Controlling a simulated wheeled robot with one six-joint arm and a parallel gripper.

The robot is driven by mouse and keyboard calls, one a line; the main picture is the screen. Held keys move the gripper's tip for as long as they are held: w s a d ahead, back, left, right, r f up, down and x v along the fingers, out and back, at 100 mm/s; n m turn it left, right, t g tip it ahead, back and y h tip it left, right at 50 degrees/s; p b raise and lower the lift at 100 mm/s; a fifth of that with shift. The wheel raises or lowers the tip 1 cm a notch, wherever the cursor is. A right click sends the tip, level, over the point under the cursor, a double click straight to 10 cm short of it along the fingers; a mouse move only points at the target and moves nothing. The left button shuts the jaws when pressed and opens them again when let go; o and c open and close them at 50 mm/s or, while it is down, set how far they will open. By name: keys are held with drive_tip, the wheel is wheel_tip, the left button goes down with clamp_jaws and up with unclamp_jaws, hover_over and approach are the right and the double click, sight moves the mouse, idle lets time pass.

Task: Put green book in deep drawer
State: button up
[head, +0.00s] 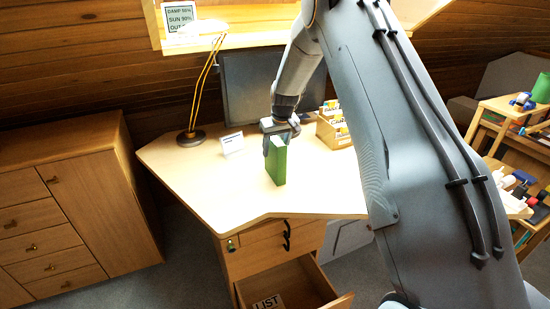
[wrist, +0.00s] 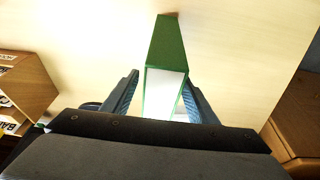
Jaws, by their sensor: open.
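The green book (head: 277,163) stands upright on the desk near its front edge. My gripper (head: 279,143) is at the book from behind in the head view. In the wrist view the book (wrist: 168,62) lies between the two open fingers of my gripper (wrist: 163,100), with a gap on the left side; the right finger is close to it. The deep drawer (head: 290,285) is the lower drawer of the desk. It is pulled open, and a paper marked LIST (head: 268,302) lies inside it.
The desk (head: 200,167) carries a lamp (head: 191,137), a white card (head: 232,144), a dark monitor (head: 245,90) and a wooden card box (head: 335,128). A cabinet (head: 75,210) stands left. A shelf with small items (head: 520,185) stands right.

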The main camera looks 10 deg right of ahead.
drive_tip(key=p+x, duration=0.1)
drive_tip(key=x, duration=0.3)
drive_tip(key=shift+w+a+f+p, duration=0.1)
drive_tip(key=shift+w+f+p, duration=0.1)
drive_tip(key=shift+p, duration=0.1)
drive_tip(key=shift+f, duration=0.15)
clamp_jaws()
idle(0.3)
